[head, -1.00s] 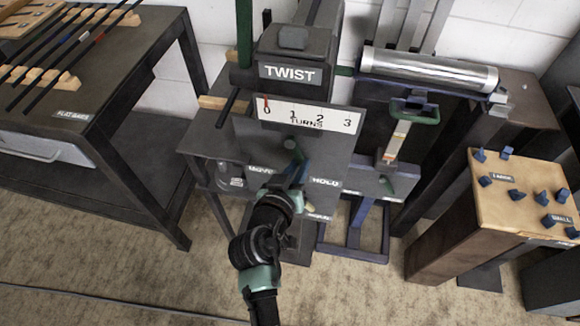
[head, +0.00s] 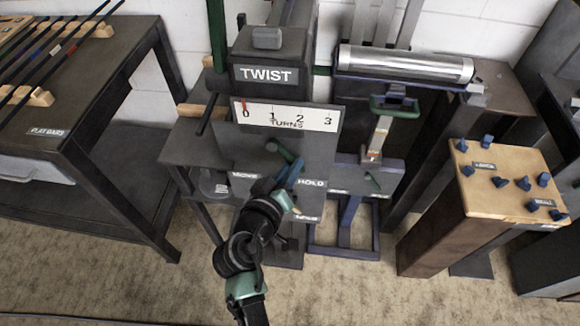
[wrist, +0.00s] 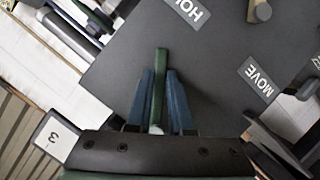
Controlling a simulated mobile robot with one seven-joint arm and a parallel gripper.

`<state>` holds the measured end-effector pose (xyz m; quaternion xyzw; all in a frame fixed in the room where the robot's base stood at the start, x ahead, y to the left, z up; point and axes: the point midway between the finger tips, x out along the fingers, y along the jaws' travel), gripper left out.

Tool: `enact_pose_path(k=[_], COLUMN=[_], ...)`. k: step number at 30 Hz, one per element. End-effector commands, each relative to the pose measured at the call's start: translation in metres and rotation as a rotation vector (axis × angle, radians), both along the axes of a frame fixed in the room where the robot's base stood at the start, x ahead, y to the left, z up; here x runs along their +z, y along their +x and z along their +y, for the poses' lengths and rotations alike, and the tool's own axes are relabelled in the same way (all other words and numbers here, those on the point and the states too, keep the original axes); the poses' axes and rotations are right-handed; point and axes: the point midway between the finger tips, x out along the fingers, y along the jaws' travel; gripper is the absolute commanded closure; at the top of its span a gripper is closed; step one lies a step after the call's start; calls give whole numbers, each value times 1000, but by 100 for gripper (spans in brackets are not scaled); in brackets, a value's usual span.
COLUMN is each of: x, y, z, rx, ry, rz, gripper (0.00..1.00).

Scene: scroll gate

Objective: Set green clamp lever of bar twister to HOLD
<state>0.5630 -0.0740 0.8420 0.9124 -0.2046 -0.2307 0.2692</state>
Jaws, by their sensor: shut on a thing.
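The bar twister (head: 268,73) stands in the middle of the head view, with a dark front panel below its turns scale. Its green clamp lever (head: 284,153) slants down and right from its pivot, towards the HOLD label (head: 311,183). The MOVE label (head: 243,175) is on the left. My gripper (head: 291,174) is shut on the lever's lower part and partly hides it. In the wrist view the lever (wrist: 159,75) lies between the two blue fingers of my gripper (wrist: 160,90). The HOLD label (wrist: 188,10) and MOVE label (wrist: 258,78) also show there.
The TWIST scale (head: 285,115) has its red pointer at 0. A table with flat bars (head: 95,90) stands at left. A wooden-topped stand with blue pieces (head: 500,205) is at right. A metal roller (head: 405,64) is behind right. Carpet in front is clear.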

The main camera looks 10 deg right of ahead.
Motion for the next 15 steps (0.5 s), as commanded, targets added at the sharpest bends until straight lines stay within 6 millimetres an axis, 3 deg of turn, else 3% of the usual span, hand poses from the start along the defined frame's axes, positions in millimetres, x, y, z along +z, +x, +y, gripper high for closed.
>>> enact_pose_path(k=[3, 4, 8, 15], x=[-1, -1, -1, 0], y=[-1, -1, -1, 0], z=[-2, -2, -1, -1], rx=[-4, -4, -4, -2], ry=[-4, -4, -3, -2], rz=[5, 5, 3, 0], gripper=[100, 75, 52, 50])
